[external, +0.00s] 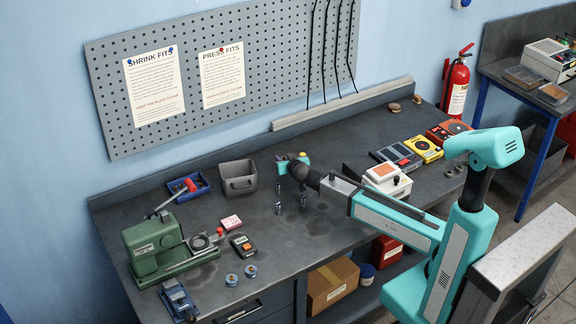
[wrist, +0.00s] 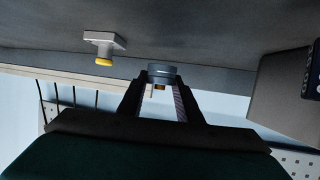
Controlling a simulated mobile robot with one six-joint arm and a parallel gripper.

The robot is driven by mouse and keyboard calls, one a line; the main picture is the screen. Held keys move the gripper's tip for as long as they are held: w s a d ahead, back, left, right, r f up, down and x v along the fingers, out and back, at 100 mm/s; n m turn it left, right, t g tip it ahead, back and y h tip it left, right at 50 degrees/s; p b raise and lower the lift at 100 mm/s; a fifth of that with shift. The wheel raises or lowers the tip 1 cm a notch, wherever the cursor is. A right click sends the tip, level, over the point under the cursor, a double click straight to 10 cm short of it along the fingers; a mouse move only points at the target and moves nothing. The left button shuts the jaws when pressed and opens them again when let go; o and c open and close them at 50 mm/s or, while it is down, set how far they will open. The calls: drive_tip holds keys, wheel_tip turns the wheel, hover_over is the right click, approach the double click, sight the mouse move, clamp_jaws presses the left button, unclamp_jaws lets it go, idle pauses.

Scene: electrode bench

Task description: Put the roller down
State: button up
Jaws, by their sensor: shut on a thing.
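My gripper (external: 291,163) is over the middle of the bench, towards the back. In the wrist view its two dark fingers (wrist: 162,88) are shut on a short grey-blue cylinder, which I take for the roller (wrist: 162,71). The wrist view is upside down, with the bench top (wrist: 225,25) along its upper part. I cannot tell whether the roller touches the bench. In the external view I cannot make out the roller, as my gripper and wrist cover that spot.
A grey bin (external: 238,182) stands left of my gripper. Small dark upright pieces (external: 278,207) stand in front. A green machine (external: 155,250) is at the left, and a white-and-orange device (external: 386,180) at the right.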

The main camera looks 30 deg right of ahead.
drive_tip(key=shift+w, duration=0.4)
drive_tip(key=shift+a+f, duration=0.1)
drive_tip(key=shift+f, duration=0.05)
drive_tip(key=shift+f+p, duration=0.65)
drive_tip(key=shift+f, duration=0.95)
drive_tip(key=shift+f+b, duration=0.2)
drive_tip(key=shift+b, duration=0.1)
drive_tip(key=o, duration=1.2)
drive_tip(key=shift+r+p, duration=0.2)
drive_tip(key=shift+p, duration=0.1)
